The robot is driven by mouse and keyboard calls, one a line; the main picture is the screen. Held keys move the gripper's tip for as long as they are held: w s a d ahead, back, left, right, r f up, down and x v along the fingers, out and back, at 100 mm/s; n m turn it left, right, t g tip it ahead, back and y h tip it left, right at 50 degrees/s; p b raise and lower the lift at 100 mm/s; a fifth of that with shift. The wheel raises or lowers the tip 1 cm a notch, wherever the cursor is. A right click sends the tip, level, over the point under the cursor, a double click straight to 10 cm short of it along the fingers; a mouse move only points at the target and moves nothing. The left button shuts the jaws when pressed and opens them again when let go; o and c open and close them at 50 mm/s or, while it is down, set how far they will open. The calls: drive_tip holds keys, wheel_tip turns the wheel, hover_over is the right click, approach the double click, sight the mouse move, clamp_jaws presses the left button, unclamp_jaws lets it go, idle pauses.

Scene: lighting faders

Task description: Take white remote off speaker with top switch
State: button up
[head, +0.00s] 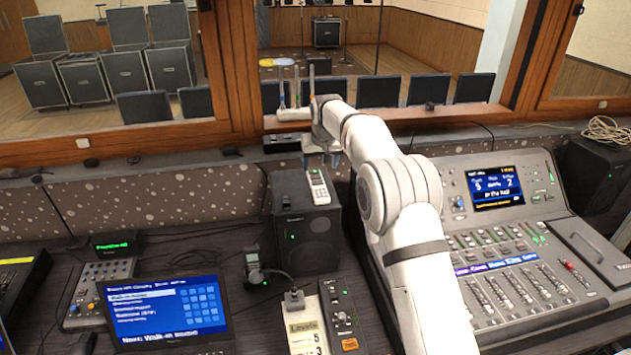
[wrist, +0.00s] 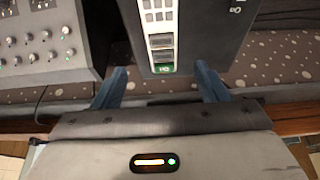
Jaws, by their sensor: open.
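A white remote (head: 318,187) with dark buttons lies on top of the black speaker (head: 305,235), near its right side. In the wrist view the remote (wrist: 160,30) runs up out of the frame, its green-marked end towards me. A small dark fitting, perhaps the switch, shows on the speaker's top (head: 286,201); small marks also show on the speaker top (wrist: 215,35) in the wrist view. My gripper (head: 321,160) is open, at the speaker's back edge. Its blue fingertips (wrist: 161,70) lie either side of the remote's end, apart from it. Their height over it is unclear.
A mixing console (head: 500,240) stands right of the speaker, and a second speaker (head: 590,172) farther right. A black handset (head: 254,268) and a laptop (head: 168,308) are at front left. A wooden window frame (head: 232,75) and dotted wall panel (head: 150,190) rise behind.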

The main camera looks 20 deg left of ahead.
sight(318, 181)
drive_tip(key=p+x, duration=0.1)
drive_tip(key=x, duration=0.1)
drive_tip(key=p+x, duration=0.1)
drive_tip(key=x, duration=0.2)
drive_tip(key=s+p+x, duration=0.1)
drive_tip(key=x, duration=0.1)
drive_tip(key=shift+f, duration=0.4)
drive_tip(key=shift+c, duration=0.4)
drive_tip(key=c, duration=1.1)
